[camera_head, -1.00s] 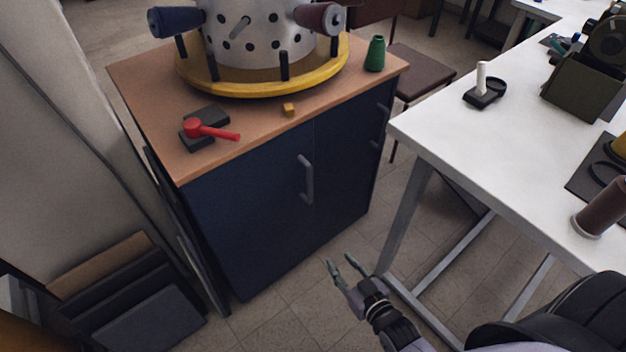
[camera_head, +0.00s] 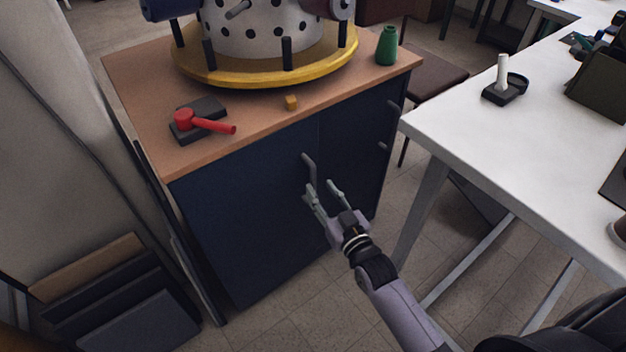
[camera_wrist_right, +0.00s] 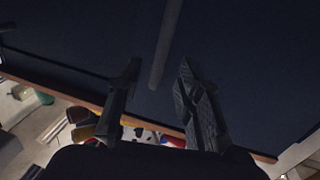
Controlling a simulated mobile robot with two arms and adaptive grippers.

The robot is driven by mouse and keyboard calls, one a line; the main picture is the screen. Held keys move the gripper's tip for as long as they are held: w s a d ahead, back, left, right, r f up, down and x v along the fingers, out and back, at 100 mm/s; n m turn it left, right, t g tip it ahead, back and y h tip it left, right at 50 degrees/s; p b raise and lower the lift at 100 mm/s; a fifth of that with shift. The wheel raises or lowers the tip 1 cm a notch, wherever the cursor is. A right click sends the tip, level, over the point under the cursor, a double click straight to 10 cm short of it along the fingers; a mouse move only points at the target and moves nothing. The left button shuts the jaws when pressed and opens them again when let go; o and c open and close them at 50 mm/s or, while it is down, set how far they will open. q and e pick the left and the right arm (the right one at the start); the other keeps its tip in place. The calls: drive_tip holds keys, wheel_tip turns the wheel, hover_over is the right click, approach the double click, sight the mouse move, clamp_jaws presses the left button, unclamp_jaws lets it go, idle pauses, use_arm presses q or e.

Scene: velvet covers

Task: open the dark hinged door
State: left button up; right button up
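The dark hinged door (camera_head: 245,215) is the dark blue left front panel of a wood-topped cabinet, and it looks closed. Its grey bar handle (camera_head: 308,166) stands near the door's right edge; the lower part is hidden behind my right gripper. My right gripper (camera_head: 325,188) is open in front of the handle, its fingers pointing up toward it. In the right wrist view the handle (camera_wrist_right: 165,45) runs just beyond and between the two open fingertips (camera_wrist_right: 158,75). I cannot tell whether a finger touches it. My left gripper is not in view.
A white table (camera_head: 480,140) stands close on the right, its leg near my right arm. On the cabinet top (camera_head: 140,80) are a yellow-based drum (camera_head: 265,75), a red-handled tool (camera_head: 205,123) and a green bottle (camera_head: 387,46). Dark panels (camera_head: 120,300) lean at lower left. Floor before the door is clear.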

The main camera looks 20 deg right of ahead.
sight(315, 180)
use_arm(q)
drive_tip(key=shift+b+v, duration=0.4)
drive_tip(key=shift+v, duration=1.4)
use_arm(e)
drive_tip(key=shift+w+a, duration=0.25)
drive_tip(key=shift+w, duration=1.1)
drive_tip(key=shift+w+a, duration=0.2)
drive_tip(key=shift+w, duration=1.15)
drive_tip(key=shift+c, duration=0.4)
clamp_jaws()
